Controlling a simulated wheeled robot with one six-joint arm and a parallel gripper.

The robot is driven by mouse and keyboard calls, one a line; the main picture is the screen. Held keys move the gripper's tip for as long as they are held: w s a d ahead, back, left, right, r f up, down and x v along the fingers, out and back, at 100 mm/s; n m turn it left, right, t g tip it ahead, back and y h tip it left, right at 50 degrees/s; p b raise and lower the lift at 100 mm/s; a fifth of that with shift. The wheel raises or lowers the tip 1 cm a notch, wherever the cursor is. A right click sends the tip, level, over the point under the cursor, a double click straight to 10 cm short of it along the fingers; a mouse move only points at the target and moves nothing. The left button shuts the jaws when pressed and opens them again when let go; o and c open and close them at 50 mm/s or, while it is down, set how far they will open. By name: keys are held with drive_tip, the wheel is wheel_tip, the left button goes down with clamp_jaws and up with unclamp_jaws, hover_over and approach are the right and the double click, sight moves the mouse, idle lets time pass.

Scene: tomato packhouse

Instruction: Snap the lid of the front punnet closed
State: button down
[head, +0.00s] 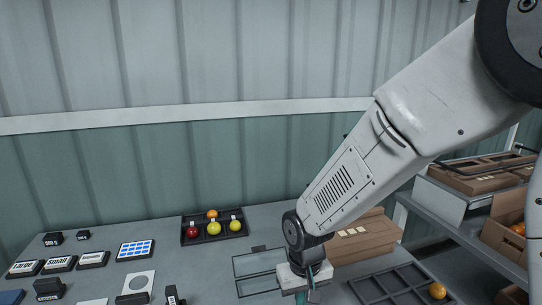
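A see-through punnet with dark edges (258,286) lies on the grey table left of my gripper. A clear rectangular panel (259,263), which looks like its raised lid, stands behind it with a small dark tab on the upper edge. I cannot tell how far the lid is open or whether another punnet is there. My gripper (313,290) points down just right of the punnet, near the bottom of the head view. Its fingertips are small and partly hidden by its body, so their opening and any contact are unclear.
A black tray (184,240) with several red, orange and yellow tomatoes stands behind the punnet. A black divided tray (376,291) and brown carton (372,246) lie to the right. Labels, including "Large" (24,269), and small black items fill the left. A shelf (470,232) stands far right.

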drive_tip(key=shift+s, duration=0.1)
idle(0.3)
drive_tip(key=shift+s+d+r, duration=0.1)
drive_tip(key=shift+s+r, duration=0.15)
drive_tip(key=shift+s, duration=0.7)
drive_tip(key=shift+s+d+r, duration=0.1)
drive_tip(key=shift+s+r, duration=0.2)
drive_tip(key=shift+s, duration=0.65)
drive_tip(key=shift+s+d+r, duration=0.1)
drive_tip(key=shift+s+r, duration=0.15)
drive_tip(key=shift+s, duration=0.7)
drive_tip(key=shift+r, duration=4)
drive_tip(key=shift+s, duration=0.1)
drive_tip(key=s+d+r+m, duration=0.1)
drive_tip(key=s+d+r, duration=0.2)
drive_tip(key=d, duration=0.3)
drive_tip(key=s+d+r+m+t, duration=0.1)
drive_tip(key=s+d+r, duration=0.3)
drive_tip(key=s+d, duration=0.1)
drive_tip(key=s+d+r+m, duration=0.1)
drive_tip(key=s+d+r, duration=0.2)
drive_tip(key=s+d, duration=0.2)
drive_tip(key=d, duration=0.3)
drive_tip(key=shift+r, duration=0.4)
